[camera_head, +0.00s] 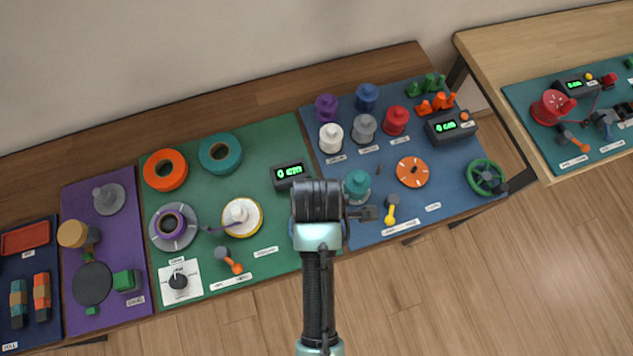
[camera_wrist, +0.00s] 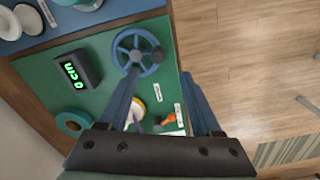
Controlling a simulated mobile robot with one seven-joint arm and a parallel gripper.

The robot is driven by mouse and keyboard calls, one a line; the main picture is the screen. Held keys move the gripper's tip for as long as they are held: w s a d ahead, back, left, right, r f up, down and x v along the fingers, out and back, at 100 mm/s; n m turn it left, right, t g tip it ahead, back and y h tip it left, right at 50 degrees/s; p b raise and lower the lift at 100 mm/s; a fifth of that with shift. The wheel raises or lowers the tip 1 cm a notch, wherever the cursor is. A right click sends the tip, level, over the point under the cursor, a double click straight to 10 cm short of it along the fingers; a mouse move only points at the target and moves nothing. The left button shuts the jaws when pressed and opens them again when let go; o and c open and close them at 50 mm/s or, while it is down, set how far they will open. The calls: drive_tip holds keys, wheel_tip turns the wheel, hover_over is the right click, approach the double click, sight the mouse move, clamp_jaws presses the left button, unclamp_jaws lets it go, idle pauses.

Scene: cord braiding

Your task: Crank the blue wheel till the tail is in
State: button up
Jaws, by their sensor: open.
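The left fingertip overlaps the wheel's lower rim in the wrist view; contact cannot be told. A purple cord (camera_head: 213,229) runs between a purple-wound spool (camera_head: 172,224) and a white spool (camera_head: 240,213). The cord's tail end cannot be made out.
A display (camera_wrist: 78,72) left of the wheel reads 0 cm; it also shows in the head view (camera_head: 290,173). An orange-handled lever (camera_head: 231,264) stands on the green mat (camera_head: 285,240). The blue mat (camera_head: 400,225) to the right holds several spools and a green wheel (camera_head: 486,177).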

drive_tip(key=f, duration=1)
drive_tip(key=shift+w+f, duration=0.1)
drive_tip(key=shift+w, duration=0.1)
clamp_jaws()
idle(0.3)
